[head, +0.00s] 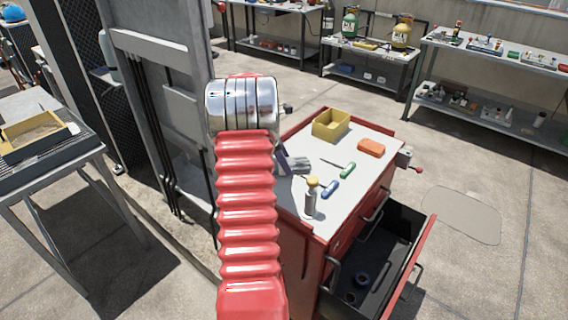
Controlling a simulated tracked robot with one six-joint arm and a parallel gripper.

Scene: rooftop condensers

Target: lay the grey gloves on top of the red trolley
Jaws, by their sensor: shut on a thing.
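The red trolley (304,228) stands right of my red arm, with a pale top and an open lower drawer. The grey gloves (300,165) show at the left part of the trolley top, just right of my arm. My gripper (283,160) is mostly hidden behind my arm; only a dark sliver shows beside the gloves. It is shut on the gloves at their left end. Whether the gloves touch the trolley top cannot be told from this view.
On the trolley top are a yellow bin (331,125), an orange block (371,148), a green-handled tool (347,170), a blue-handled tool (330,189) and a yellow-capped bottle (311,198). The open drawer (375,262) juts out to the right. A metal frame stands left.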

